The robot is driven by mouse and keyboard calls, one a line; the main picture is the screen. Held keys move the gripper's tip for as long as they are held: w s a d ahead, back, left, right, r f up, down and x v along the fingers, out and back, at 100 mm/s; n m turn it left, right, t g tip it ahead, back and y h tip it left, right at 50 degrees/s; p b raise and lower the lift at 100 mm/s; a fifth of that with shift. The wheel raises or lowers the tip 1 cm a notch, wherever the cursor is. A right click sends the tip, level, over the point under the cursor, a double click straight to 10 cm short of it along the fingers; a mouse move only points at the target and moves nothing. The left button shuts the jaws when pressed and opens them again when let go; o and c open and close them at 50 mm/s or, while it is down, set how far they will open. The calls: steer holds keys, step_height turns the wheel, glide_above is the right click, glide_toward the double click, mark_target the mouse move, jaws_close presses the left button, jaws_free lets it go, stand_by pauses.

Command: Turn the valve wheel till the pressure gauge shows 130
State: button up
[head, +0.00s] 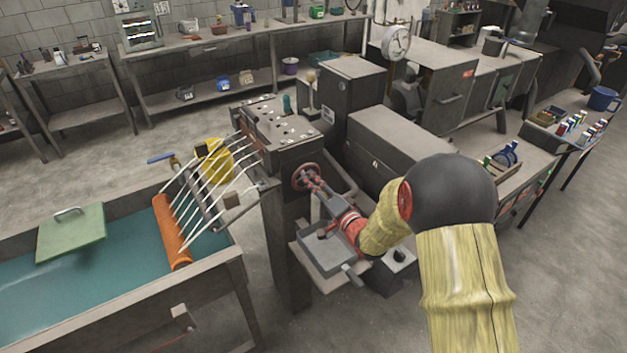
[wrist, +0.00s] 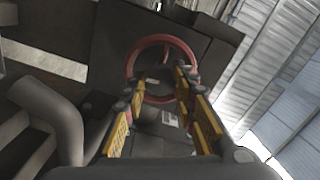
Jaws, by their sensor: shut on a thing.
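The red valve wheel (head: 295,176) is on the front of a grey machine cabinet, in the middle of the head view. It faces me in the wrist view as a red ring (wrist: 152,42). My gripper (head: 314,182) reaches it from the lower right. In the wrist view the two yellow-padded fingers (wrist: 158,84) lie at the left and right of the wheel's lower part, shut on the wheel. Their tips hide parts of the rim. A round white dial, likely the pressure gauge (head: 397,40), stands at the back; its reading is too small to tell.
A grey tray (head: 325,250) with a handle is just below my gripper. Left of the wheel stand an orange roller (head: 168,232) with white strands and a water tank (head: 110,285). Grey cabinets (head: 400,140) lie behind my arm.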

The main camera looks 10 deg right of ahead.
steer(key=shift+f+m+p, duration=0.2)
steer(key=shift+m+p, duration=3.75)
steer(key=shift+m, duration=4.25)
steer(key=o, duration=1.2)
steer(key=shift+c, duration=0.2)
steer(key=v, duration=1.2)
